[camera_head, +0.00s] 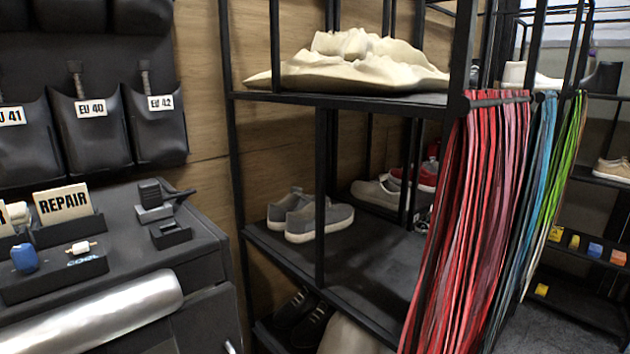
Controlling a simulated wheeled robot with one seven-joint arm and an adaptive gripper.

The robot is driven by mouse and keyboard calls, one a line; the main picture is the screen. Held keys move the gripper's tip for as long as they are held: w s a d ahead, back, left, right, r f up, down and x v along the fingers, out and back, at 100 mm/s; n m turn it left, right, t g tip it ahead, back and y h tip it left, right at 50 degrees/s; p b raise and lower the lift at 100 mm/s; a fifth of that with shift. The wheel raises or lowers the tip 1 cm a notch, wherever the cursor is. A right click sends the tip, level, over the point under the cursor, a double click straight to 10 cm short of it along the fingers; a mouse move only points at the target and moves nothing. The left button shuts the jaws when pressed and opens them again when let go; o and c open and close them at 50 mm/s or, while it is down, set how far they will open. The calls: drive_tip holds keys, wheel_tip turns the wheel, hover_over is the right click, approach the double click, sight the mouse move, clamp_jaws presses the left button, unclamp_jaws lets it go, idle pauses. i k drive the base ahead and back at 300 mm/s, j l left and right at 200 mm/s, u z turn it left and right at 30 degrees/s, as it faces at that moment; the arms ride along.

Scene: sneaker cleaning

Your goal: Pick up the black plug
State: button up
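A small black block-shaped thing (152,194) stands on a grey base on the dark cabinet top at the left, near its back edge. A thin dark piece sticks out from it to the right. A low black holder-like piece (170,235) lies just in front of it. Either could be the black plug; at this size I cannot tell which. My gripper is not in view, so I cannot see its place or whether it holds anything.
The cabinet top (205,237) also bears a REPAIR card box (65,210) and a black tray (50,280) with a blue item (25,258). A shelf rack (285,98) with shoes stands right of the cabinet. Coloured laces (470,200) hang at its front.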

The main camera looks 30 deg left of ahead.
sight(151, 194)
drive_tip(key=u, duration=1.75)
